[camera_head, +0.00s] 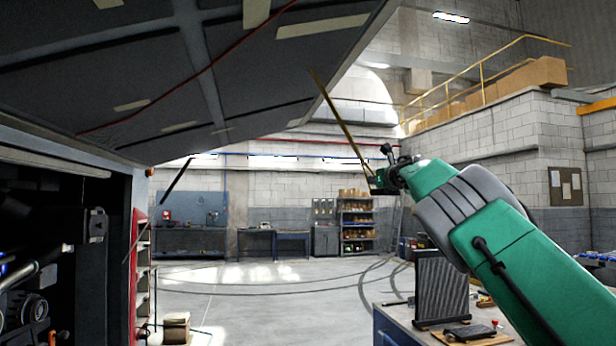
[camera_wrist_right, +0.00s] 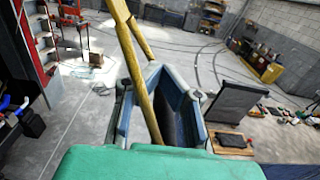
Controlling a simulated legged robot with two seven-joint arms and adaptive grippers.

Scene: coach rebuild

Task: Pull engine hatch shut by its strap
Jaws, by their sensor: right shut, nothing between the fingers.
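The engine hatch (camera_head: 130,75) is a large dark panel raised over the upper left of the head view. Its yellow strap (camera_head: 338,115) hangs from the hatch edge down to my right gripper (camera_head: 378,180). In the right wrist view the strap (camera_wrist_right: 138,70) runs from the top edge down across my right gripper (camera_wrist_right: 160,90), and its lower part meets the green wrist housing. The gripper is shut with nothing between its fingers; the strap lies against or beside it, and I cannot tell whether they touch. My left gripper is out of view.
The open engine bay (camera_head: 45,250) is at the left, with a red shelf unit (camera_head: 142,265) beside it. A workbench (camera_head: 400,325) with a dark radiator-like panel (camera_head: 440,285) stands below my right arm. The floor (camera_head: 270,300) between is mostly clear.

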